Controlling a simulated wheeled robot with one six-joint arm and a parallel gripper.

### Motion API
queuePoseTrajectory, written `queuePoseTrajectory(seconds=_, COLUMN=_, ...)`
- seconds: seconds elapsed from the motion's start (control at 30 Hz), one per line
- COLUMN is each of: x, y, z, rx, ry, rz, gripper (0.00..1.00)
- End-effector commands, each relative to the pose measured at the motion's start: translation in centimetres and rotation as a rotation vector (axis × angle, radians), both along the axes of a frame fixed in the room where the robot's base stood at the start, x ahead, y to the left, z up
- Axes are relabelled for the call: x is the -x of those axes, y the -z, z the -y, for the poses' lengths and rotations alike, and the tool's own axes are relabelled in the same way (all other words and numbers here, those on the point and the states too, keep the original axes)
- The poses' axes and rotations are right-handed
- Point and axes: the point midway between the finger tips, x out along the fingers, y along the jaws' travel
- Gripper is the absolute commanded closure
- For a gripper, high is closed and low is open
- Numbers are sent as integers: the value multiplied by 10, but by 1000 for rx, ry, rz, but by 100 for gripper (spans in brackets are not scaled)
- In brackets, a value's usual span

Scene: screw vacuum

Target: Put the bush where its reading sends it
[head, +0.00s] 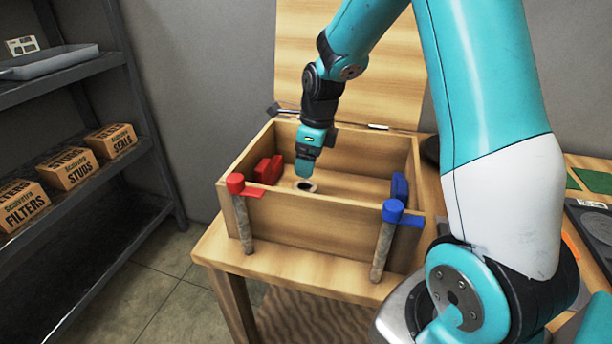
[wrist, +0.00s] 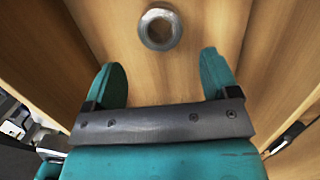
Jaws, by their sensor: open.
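The bush (head: 305,186) is a small grey metal ring lying flat on the floor of an open wooden box (head: 310,225). In the wrist view the ring (wrist: 160,29) lies beyond the fingertips, roughly midway between them, with wood showing through its hole. My gripper (head: 302,178) reaches down into the box just above the ring. In the wrist view my gripper (wrist: 164,75) is open, its two teal fingers spread with nothing between them. No display or reading is legible in either view.
Red clamps (head: 236,184) and blue clamps (head: 393,211) sit at the box sides. The box's lid (head: 290,70) stands open behind. A shelf (head: 85,76) at left holds a grey tray (head: 50,62) and cartons (head: 68,168) labelled FILTERS, STUDS and SEALS. Green pads (head: 592,180) lie right.

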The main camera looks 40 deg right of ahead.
Motion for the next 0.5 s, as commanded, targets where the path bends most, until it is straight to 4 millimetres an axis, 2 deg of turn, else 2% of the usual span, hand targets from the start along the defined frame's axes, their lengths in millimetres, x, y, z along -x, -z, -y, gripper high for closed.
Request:
queuePoseTrajectory(seconds=0.1, x=2, y=-20, z=2, rx=0, ry=1, rz=3, gripper=19)
queuePoseTrajectory(seconds=0.23, x=4, y=-31, z=2, rx=0, ry=-9, rz=2, gripper=19)
queuePoseTrajectory(seconds=0.3, x=6, y=-37, z=-5, rx=1, ry=-68, rz=9, gripper=19)
queuePoseTrajectory(seconds=0.37, x=11, y=-44, z=-18, rx=3, ry=-179, rz=21, gripper=19)
queuePoseTrajectory(seconds=0.47, x=27, y=-60, z=-53, rx=12, ry=-499, rz=66, gripper=19)
queuePoseTrajectory(seconds=0.5, x=36, y=-68, z=-71, rx=16, ry=-665, rz=92, gripper=19)
